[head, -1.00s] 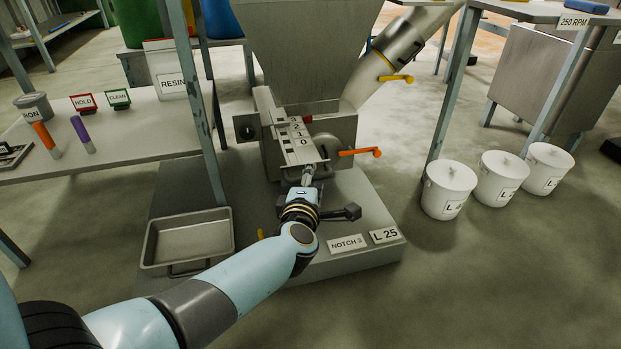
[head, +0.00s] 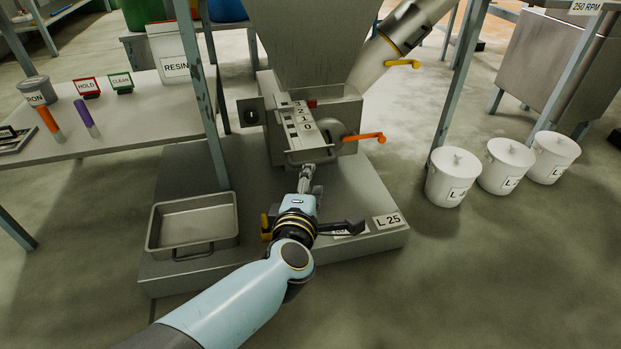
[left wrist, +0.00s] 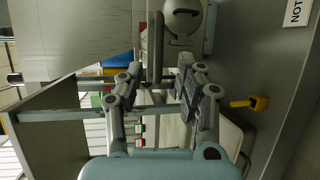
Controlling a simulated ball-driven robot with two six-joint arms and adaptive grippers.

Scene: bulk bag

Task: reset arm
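My left arm comes in from the bottom of the head view. Its gripper (head: 308,172) is just in front of the handle (head: 312,155) of the numbered slide gate (head: 299,118) under the hopper. In the left wrist view, the two fingers of my left gripper (left wrist: 160,72) stand apart with nothing held between them. The grey handle bar (left wrist: 155,45) shows beyond the fingertips. Whether the bar touches them is hard to tell. My right gripper is in neither view.
An orange-handled valve (head: 364,137) sticks out right of the gate. An empty metal tray (head: 235,235) lies on the plinth at left. Several white lidded buckets (head: 453,178) stand on the floor at right. A table (head: 150,118) with signs and tubes is at left.

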